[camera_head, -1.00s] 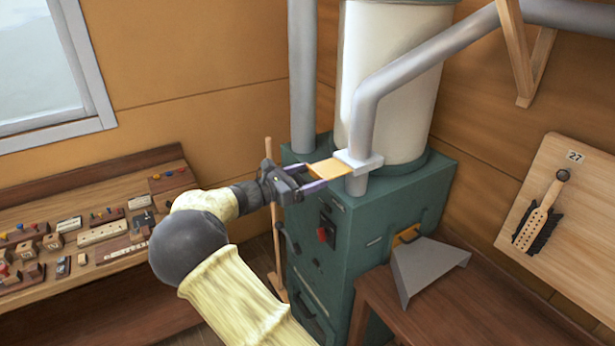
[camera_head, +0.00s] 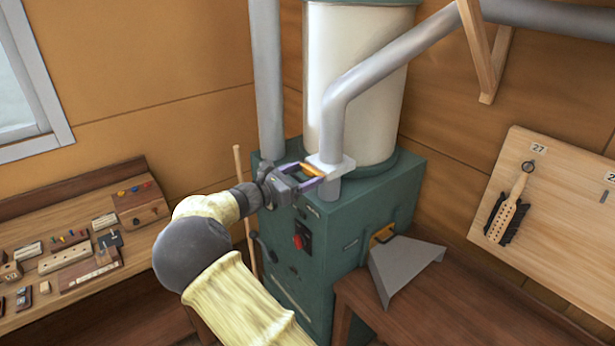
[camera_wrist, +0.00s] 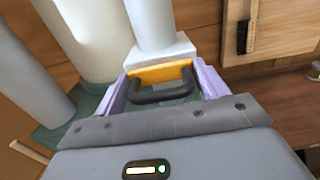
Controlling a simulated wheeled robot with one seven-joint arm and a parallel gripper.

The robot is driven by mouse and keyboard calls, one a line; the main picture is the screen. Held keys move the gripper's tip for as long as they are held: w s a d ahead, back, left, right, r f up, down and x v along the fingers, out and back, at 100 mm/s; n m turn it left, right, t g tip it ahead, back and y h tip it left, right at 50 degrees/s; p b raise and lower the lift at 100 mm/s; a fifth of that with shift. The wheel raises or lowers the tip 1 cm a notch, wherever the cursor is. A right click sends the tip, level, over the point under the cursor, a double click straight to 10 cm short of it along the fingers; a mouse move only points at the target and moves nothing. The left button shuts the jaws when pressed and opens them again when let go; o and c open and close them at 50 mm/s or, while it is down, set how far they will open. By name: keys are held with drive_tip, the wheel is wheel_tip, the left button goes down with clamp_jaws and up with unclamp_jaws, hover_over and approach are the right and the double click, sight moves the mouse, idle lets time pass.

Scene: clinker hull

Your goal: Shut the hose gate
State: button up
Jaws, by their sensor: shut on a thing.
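The hose gate is an orange plate (camera_head: 311,169) in a pale grey collar (camera_head: 340,165) on the grey hose pipe (camera_head: 335,118). Only a short strip of the plate shows outside the collar. In the wrist view the plate (camera_wrist: 158,74) has a dark loop handle (camera_wrist: 163,96) at its near edge, and the collar (camera_wrist: 160,52) is just beyond. My gripper (camera_head: 314,173) is shut on the gate, its purple fingers on either side of the plate and handle, their tips close to the collar. The slot inside the collar is hidden.
A green machine cabinet (camera_head: 345,225) with a red switch stands under the collar, with a white drum (camera_head: 355,90) behind. A grey hood (camera_head: 395,265) sits on a brown bench at right. A cluttered workbench (camera_head: 75,240) is at left. A brush (camera_head: 507,212) hangs on a wall board.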

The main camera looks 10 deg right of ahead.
drive_tip(key=shift+d+r, duration=0.1)
drive_tip(key=o, duration=1.1)
drive_tip(key=shift+c, duration=0.2)
drive_tip(key=shift+o, duration=0.8)
drive_tip(key=shift+w+d, duration=0.15)
drive_tip(key=b+v, duration=0.5)
drive_tip(key=v, duration=1.2)
drive_tip(key=shift+a+b, duration=0.3)
